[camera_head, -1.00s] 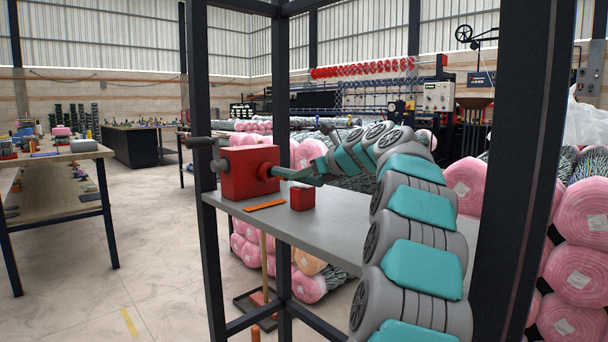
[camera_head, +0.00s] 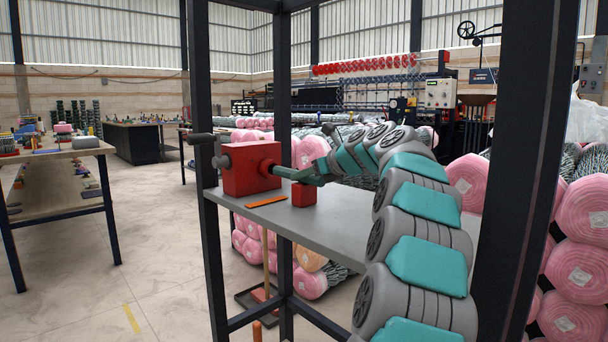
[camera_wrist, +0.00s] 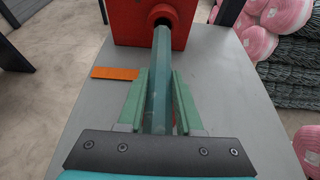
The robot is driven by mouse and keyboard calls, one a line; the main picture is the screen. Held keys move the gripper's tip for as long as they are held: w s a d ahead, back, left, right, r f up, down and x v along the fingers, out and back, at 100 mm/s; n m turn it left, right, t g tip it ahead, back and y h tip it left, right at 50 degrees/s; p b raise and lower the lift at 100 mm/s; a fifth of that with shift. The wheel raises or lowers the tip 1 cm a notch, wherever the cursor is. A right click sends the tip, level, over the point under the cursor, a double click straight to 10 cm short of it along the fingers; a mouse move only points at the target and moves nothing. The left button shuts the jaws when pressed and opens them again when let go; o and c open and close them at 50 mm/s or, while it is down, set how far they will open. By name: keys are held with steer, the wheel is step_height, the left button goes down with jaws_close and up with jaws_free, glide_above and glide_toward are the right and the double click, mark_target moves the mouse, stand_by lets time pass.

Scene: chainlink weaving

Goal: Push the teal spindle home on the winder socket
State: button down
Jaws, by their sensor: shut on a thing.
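The teal spindle (camera_wrist: 160,80) is a long rod that points away from me in the wrist view. Its far end meets the round dark socket (camera_wrist: 162,18) in the face of the red winder block (camera_head: 249,170). How deep the end sits in the socket is hidden. My gripper (camera_wrist: 160,95) is shut on the near part of the spindle, with a green finger along each side. In the head view my gripper (camera_head: 298,174) is to the right of the winder block, level with its socket.
The winder stands on a grey bench (camera_head: 340,218) inside a dark post frame. A small red block (camera_head: 304,194) and an orange strip (camera_head: 266,201) lie on the bench, below the spindle. A dark post (camera_head: 203,250) rises at the left, and pink rolls (camera_head: 573,260) are stacked at the right.

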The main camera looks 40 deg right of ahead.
mark_target(293, 170)
steer(key=shift+w, duration=1.4)
steer(key=shift+w+a, duration=0.1)
steer(key=shift+w, duration=0.25)
steer(key=shift+w, duration=0.45)
steer(key=c, duration=0.5)
jaws_free()
steer(key=shift+s, duration=0.1)
steer(key=shift+v, duration=3.9)
